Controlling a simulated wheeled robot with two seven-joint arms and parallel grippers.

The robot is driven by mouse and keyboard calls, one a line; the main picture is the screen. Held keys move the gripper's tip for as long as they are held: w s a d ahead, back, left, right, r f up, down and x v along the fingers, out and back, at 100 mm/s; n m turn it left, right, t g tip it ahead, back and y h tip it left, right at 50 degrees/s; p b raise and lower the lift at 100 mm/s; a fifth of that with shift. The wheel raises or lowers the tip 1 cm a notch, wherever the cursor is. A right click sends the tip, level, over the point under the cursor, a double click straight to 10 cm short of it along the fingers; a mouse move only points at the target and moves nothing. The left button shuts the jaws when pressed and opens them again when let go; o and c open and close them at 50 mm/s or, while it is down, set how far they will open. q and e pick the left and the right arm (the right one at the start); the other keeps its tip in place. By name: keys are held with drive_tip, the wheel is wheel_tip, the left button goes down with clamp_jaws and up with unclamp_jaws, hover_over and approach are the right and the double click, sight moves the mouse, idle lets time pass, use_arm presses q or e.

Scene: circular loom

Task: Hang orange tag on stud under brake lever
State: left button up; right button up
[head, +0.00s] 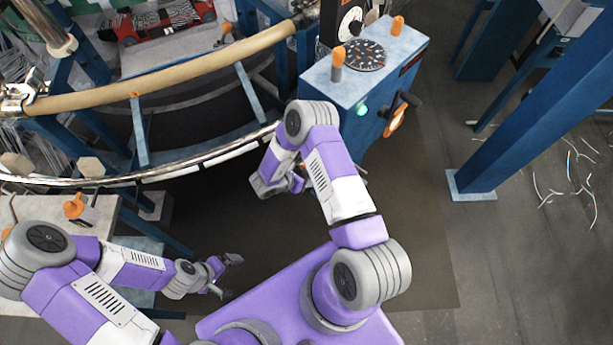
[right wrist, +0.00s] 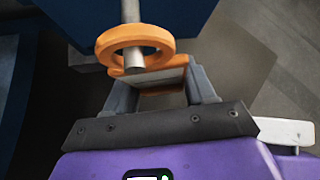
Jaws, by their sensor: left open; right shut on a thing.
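The orange tag (right wrist: 148,78) is in my right gripper (right wrist: 160,86), which is shut on its flat part in the right wrist view. Its ring (right wrist: 165,47) points away from the jaws. A grey stud (right wrist: 131,12) comes down from a blue surface and shows through the ring's opening, so the ring seems to be around it. How far it is seated I cannot tell. In the head view my right arm hides the right gripper, tag and stud. A black lever (head: 403,98) is on the blue box's right side. My left gripper (head: 227,275) is open, empty and low at left.
The blue box (head: 340,95) carries a dial (head: 365,55) and orange-topped knobs. An orange piece (head: 397,122) shows by the black lever. The loom's curved rail (head: 180,70) lies left. A blue post (head: 530,110) stands right. Dark floor is clear between.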

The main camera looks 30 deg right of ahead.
drive_tip(key=shift+f, duration=0.1)
drive_tip(key=o, duration=1.3)
drive_tip(key=shift+c, duration=0.2)
drive_tip(key=f+p+v, duration=0.1)
drive_tip(key=p+v, duration=0.2)
drive_tip(key=v, duration=0.5)
drive_tip(key=shift+s+a+r, duration=0.2)
drive_tip(key=shift+a+r, duration=0.05)
drive_tip(key=shift+a, duration=0.4)
